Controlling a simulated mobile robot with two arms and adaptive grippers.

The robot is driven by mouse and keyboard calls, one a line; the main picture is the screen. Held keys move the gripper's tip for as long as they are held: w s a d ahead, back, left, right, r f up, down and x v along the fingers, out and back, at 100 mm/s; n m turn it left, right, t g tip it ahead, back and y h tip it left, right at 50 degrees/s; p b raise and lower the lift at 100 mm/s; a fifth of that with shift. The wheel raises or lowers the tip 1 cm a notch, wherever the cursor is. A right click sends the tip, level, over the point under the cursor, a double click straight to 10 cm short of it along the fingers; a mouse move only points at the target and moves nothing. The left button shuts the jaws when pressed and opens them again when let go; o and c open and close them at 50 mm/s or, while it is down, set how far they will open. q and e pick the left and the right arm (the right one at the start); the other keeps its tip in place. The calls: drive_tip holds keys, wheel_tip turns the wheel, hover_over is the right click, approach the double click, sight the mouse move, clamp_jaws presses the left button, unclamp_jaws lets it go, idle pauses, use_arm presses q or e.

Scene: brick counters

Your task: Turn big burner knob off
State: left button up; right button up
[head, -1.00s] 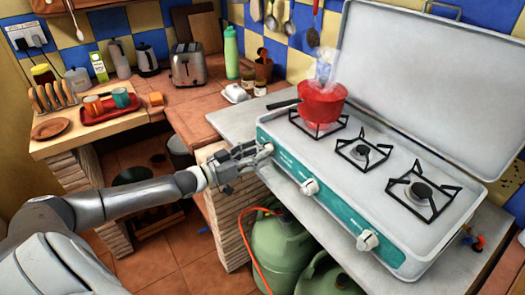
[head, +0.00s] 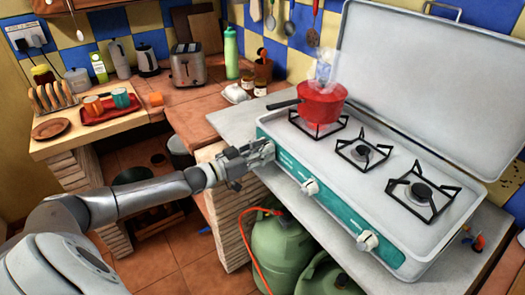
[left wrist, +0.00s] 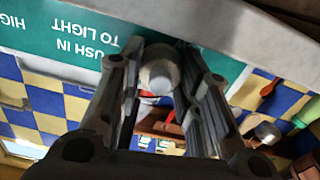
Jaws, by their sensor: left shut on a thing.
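The camping stove (head: 330,200) has a teal front panel with three knobs in a row. My left gripper (head: 262,152) is at the leftmost knob, below the burner with the red pot (head: 321,102). In the left wrist view that knob (left wrist: 159,72) is pale and round and sits between the two fingers, with the panel (left wrist: 65,45) right behind it. The left gripper is shut on this knob. The fingers hide most of it in the head view. The middle knob (head: 311,188) and the right knob (head: 367,241) are free. My right gripper is not in view.
The red pot steams on the left burner, its dark handle pointing left. The stove's raised lid (head: 430,75) stands behind. Green gas bottles (head: 278,250) with an orange hose stand below the counter. A toaster (head: 187,65) and red tray (head: 108,107) are at the back left.

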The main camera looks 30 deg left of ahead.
use_arm(q)
drive_tip(key=shift+m, duration=0.8)
drive_tip(key=shift+c, duration=0.2)
drive_tip(key=o, duration=1)
drive_tip(key=shift+s, duration=0.1)
drive_tip(key=shift+v, duration=5.95)
